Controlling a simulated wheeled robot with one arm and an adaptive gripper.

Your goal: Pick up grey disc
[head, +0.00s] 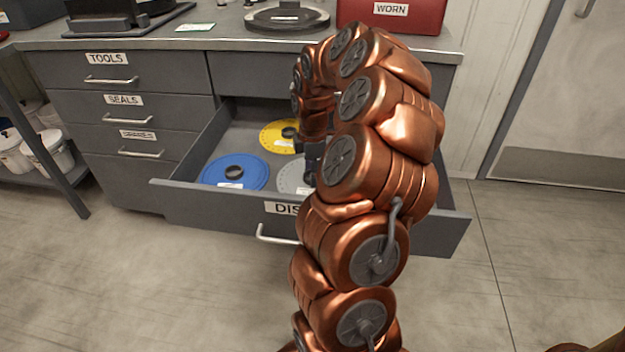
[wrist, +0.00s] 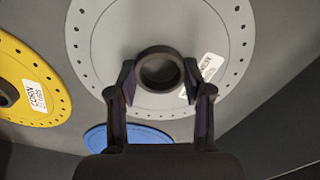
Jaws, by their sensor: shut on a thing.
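The grey disc (wrist: 105,45) fills the middle of the wrist view, with a ring of small holes near its edge, a dark raised hub (wrist: 160,70) and a white label. In the head view the grey disc (head: 291,176) lies in the open drawer, partly hidden behind my arm. My gripper (wrist: 160,82) has one finger on each side of the hub and is shut on it. In the head view my gripper (head: 313,165) reaches down into the drawer. I cannot tell whether the disc is clear of the drawer floor.
A blue disc (head: 235,172) and a yellow disc (head: 278,137) lie in the same drawer (head: 185,200), left of and behind the grey one. The drawer walls stand around them. The counter above holds a red box (head: 390,18) labelled WORN and a dark round device (head: 287,17).

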